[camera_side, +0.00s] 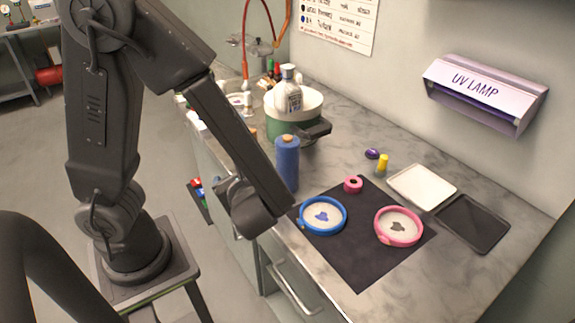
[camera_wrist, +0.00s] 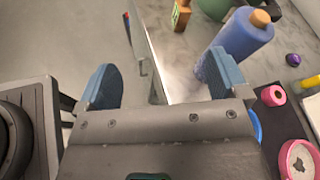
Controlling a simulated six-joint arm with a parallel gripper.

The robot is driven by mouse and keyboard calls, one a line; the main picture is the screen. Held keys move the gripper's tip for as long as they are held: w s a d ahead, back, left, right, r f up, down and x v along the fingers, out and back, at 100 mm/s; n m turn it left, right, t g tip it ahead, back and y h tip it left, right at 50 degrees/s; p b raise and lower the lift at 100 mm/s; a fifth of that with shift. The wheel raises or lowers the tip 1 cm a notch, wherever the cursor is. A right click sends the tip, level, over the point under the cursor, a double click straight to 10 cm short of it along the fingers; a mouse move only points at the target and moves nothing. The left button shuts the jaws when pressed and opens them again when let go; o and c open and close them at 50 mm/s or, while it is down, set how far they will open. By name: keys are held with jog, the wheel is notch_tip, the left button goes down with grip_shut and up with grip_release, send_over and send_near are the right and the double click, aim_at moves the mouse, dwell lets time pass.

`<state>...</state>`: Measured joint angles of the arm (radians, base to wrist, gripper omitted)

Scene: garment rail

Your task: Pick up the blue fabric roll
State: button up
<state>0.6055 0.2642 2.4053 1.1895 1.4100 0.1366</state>
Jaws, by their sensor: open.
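The blue fabric roll (camera_side: 287,165) stands upright on the marble counter near its front edge, with a tan wooden core end on top. It also shows in the wrist view (camera_wrist: 243,37), at the upper right. My gripper (camera_wrist: 165,80) is open and empty, its two blue fingers wide apart. The right finger overlaps the lower part of the roll in that view; I cannot tell whether they touch. The roll is not between the fingers; the counter edge and floor show there. In the side view my wrist is just in front of the roll and my fingers are hidden.
A black mat (camera_side: 360,270) holds a blue hoop (camera_side: 345,222) and a pink hoop (camera_side: 418,237), with a pink ring (camera_side: 353,184) at its back edge. A green-and-white pot (camera_side: 310,103) with a bottle (camera_side: 288,93) stands behind the roll. White (camera_side: 422,186) and black (camera_side: 472,222) trays lie right.

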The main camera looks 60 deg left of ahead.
aim_at(285, 157)
jog(key=w+d+f+m+t+h, duration=0.1)
jog(key=w+d+f+m+t, duration=0.1)
jog(key=w+d+m+t, duration=0.5)
jog(key=w+a, duration=0.1)
jog(key=a, duration=0.1)
jog(key=w+a+m+t, duration=0.1)
jog(key=a, duration=0.2)
jog(key=w+a+m, duration=0.1)
jog(key=w+a, duration=0.1)
jog(key=a, duration=0.1)
jog(key=shift+f, duration=0.2)
jog(key=shift+x, duration=2.55)
jog(key=shift+s+a, duration=0.1)
jog(key=shift+s, duration=0.05)
jog(key=shift+c, duration=0.4)
jog(key=c, duration=1.1)
jog(key=shift+r, duration=0.1)
